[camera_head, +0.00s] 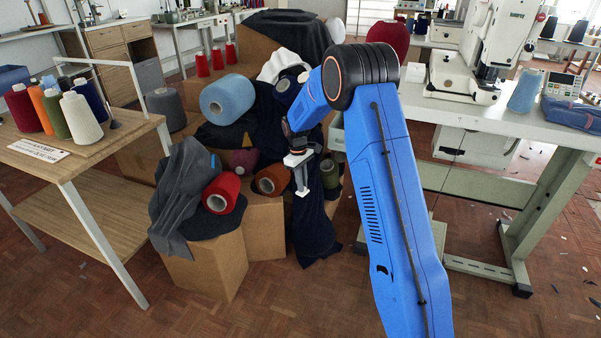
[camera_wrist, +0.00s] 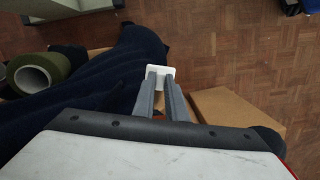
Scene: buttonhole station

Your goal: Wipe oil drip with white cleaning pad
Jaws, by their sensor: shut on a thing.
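My gripper (camera_head: 301,182) hangs over the pile of cloth and cones in the head view, its fingers pointing down. In the wrist view my gripper (camera_wrist: 160,82) is shut on the white cleaning pad (camera_wrist: 161,70), a small pale piece showing at the fingertips. Dark navy cloth (camera_wrist: 102,88) lies below and to the left of the pad there. I cannot make out an oil drip in either view.
A sewing machine (camera_head: 495,45) stands on a white table (camera_head: 440,103) at right. A wooden table (camera_head: 75,160) with thread cones stands at left. Cardboard boxes (camera_head: 205,265) bear cloth and cones. The parquet floor (camera_head: 280,310) in front is clear; small scraps lie at right.

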